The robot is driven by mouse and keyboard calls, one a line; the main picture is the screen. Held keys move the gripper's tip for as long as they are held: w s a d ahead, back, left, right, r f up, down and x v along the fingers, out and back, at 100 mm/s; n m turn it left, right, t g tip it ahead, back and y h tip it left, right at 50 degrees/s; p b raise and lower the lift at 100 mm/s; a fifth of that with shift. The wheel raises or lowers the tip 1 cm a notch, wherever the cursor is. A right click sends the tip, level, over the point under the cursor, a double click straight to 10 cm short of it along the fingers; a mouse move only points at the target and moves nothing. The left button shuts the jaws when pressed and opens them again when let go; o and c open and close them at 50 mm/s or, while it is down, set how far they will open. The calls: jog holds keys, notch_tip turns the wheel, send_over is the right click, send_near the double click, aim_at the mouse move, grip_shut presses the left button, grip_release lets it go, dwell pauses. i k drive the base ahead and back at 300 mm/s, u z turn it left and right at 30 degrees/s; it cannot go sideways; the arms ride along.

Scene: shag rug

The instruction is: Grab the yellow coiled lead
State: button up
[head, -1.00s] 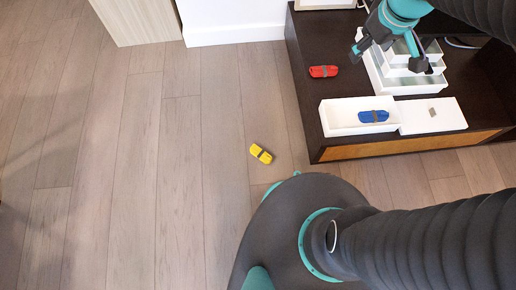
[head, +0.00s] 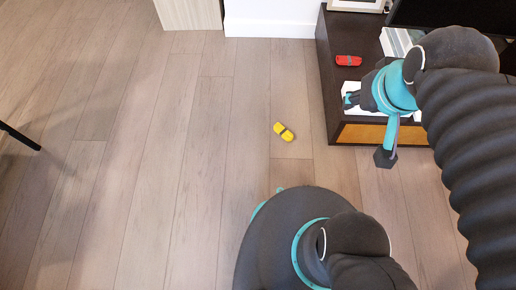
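The yellow coiled lead (head: 284,132) lies on the wooden floor near the middle of the head view, just beyond my base. It is a small bundle with a dark band around its middle. My gripper (head: 367,128) is to the right of the lead, above the front edge of the dark low cabinet. Its fingers are spread wide apart, with nothing seen between them. It is clear of the lead, and nothing hides the lead.
The dark low cabinet (head: 327,75) stands at the right, with a red bundle (head: 348,60) on top. A white box there is mostly hidden behind my gripper. A thin dark leg (head: 20,137) shows at the left edge. The floor around the lead is open.

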aim_at(282, 131)
jog(key=u, duration=0.7)
jog(key=i, duration=0.7)
jog(key=z, duration=3.75)
jog(key=k, duration=1.6)
jog(key=u, duration=2.4)
